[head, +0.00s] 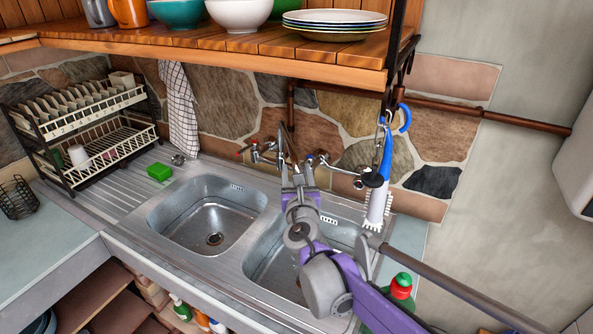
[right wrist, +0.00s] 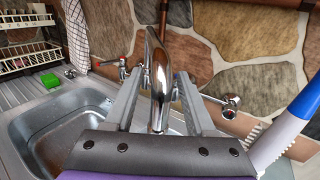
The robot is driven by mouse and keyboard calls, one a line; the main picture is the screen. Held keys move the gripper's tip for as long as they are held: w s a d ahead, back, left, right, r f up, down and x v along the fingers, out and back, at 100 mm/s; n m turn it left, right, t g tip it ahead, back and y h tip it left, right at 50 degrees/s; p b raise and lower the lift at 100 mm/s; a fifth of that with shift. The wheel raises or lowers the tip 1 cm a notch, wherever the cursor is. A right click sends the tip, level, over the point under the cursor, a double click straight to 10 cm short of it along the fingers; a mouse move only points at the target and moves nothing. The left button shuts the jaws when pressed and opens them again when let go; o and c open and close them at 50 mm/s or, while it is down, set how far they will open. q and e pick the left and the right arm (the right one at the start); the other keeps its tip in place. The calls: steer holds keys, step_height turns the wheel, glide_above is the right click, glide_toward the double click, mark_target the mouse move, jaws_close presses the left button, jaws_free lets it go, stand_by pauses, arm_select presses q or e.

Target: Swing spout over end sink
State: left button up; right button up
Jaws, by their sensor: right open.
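The chrome spout (right wrist: 158,85) rises upright in the right wrist view, between the two fingers of my right gripper (right wrist: 160,72). The fingers stand apart, one on each side. In the head view, my right gripper (head: 296,166) reaches up in front of the taps and hides much of the spout (head: 282,143). A tap with a red mark (head: 256,150) is left of it and one with a blue mark (head: 320,160) is right. The steel unit has a left sink (head: 212,215) and a right sink (head: 265,262), partly covered by my arm. My left gripper is not in view.
A wooden shelf (head: 225,55) with bowls and plates overhangs the taps. A blue-and-white brush (head: 380,190) hangs close to the right of my gripper. A dish rack (head: 85,130) and green sponge (head: 159,171) are left. A red-capped bottle (head: 401,287) stands beside my arm.

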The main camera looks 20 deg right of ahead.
steer(key=v, duration=1)
steer(key=s+d+f+m+g+h, duration=0.2)
steer(key=s+d+f+m+g, duration=0.35)
steer(key=m, duration=0.75)
steer(key=s+a+f+m+g+y, duration=0.1)
steer(key=s+f+m, duration=0.2)
steer(key=f+m, duration=0.1)
steer(key=s+a+f+m+g+y, duration=0.1)
steer(key=s+a+f+m+y, duration=0.1)
steer(key=f+m, duration=0.3)
steer(key=s+a+f+m+g+y, duration=0.1)
steer(key=s+a+f+m+g, duration=0.1)
steer(key=s+f+m, duration=0.2)
steer(key=shift+s+a+f, duration=0.25)
steer(key=shift+s+f, duration=0.3)
steer(key=shift+f, duration=0.05)
steer(key=s+a+f+m+y, duration=0.1)
steer(key=a+m, duration=0.1)
steer(key=s+a+f+m+g+y, duration=0.1)
steer(key=s+a+m, duration=0.1)
steer(key=s+a+f+m+g+y, duration=0.1)
steer(key=a+f+y, duration=0.1)
steer(key=shift+s+a+m, duration=0.15)
steer(key=shift+a+m, duration=0.05)
steer(key=shift+m, duration=0.2)
